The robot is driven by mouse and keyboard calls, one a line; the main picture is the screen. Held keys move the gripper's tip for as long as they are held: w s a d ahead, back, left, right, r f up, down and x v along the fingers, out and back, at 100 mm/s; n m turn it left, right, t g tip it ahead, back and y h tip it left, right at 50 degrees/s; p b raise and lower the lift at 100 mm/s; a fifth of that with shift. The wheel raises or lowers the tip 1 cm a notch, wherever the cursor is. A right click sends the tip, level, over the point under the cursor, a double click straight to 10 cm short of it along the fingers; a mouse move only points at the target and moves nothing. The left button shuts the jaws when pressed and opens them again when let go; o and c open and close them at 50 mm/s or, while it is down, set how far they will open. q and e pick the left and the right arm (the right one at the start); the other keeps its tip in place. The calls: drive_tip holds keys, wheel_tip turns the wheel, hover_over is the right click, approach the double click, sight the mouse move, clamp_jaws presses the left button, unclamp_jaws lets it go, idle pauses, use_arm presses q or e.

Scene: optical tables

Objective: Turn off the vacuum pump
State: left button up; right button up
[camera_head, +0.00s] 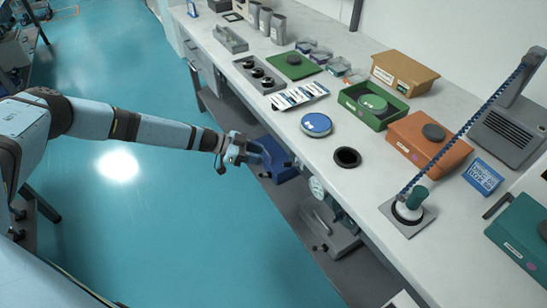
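A blue unit (280,160) sits below the bench top on the lower level, partly hidden by the bench edge and by my gripper; it may be the vacuum pump, but I cannot read a label. A grey machine (330,238) with a dark base stands further right on the lower level. My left gripper (264,154) is beside the bench's front edge, in front of the blue unit. Its fingers look apart with nothing between them. I cannot tell whether it touches the unit. No switch can be made out clearly. My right gripper is not in view.
The white bench top (300,170) carries trays, a blue round dish (316,124), a green box (373,103), an orange box (428,140) and a stand with a hose (408,208).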

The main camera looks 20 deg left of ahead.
use_arm(q)
drive_tip(key=v, duration=0.3)
drive_tip(key=shift+s+a+r, duration=0.1)
drive_tip(key=shift+s+a, duration=0.05)
drive_tip(key=shift+a, duration=0.15)
idle(0.3)
